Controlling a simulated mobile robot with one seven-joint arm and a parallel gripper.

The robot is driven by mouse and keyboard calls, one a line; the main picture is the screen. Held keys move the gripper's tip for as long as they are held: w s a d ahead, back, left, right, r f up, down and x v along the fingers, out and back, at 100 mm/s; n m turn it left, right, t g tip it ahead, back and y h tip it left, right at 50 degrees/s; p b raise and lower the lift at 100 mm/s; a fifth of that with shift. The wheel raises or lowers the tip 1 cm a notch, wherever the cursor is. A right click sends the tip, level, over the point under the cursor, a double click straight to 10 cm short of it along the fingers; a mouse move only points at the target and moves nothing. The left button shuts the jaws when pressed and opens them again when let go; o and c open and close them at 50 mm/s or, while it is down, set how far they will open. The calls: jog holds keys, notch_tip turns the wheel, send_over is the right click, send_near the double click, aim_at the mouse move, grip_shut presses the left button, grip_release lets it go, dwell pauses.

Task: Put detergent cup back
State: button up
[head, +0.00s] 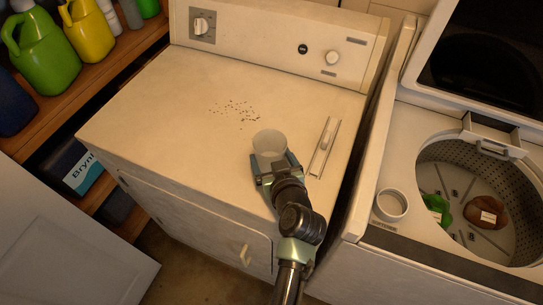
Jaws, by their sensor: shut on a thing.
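The detergent cup (269,143), whitish and round, is at the end of my arm over the front right part of the dryer's white top. My gripper (272,163) is shut on the cup from its near side. The cup's rim faces up and its lower part is hidden by the gripper. I cannot tell whether its base touches the dryer top.
The dryer top (180,105) has dark specks (234,113) and a lint filter slot (324,146). A shelf at left holds green (45,60) and yellow (87,35) bottles. At right, an open washer (455,250) holds clothes; a round white ring (391,204) sits on its rim.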

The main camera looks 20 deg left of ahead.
jog(key=shift+f, duration=0.15)
jog(key=o, duration=1.2)
jog(key=shift+c, duration=0.2)
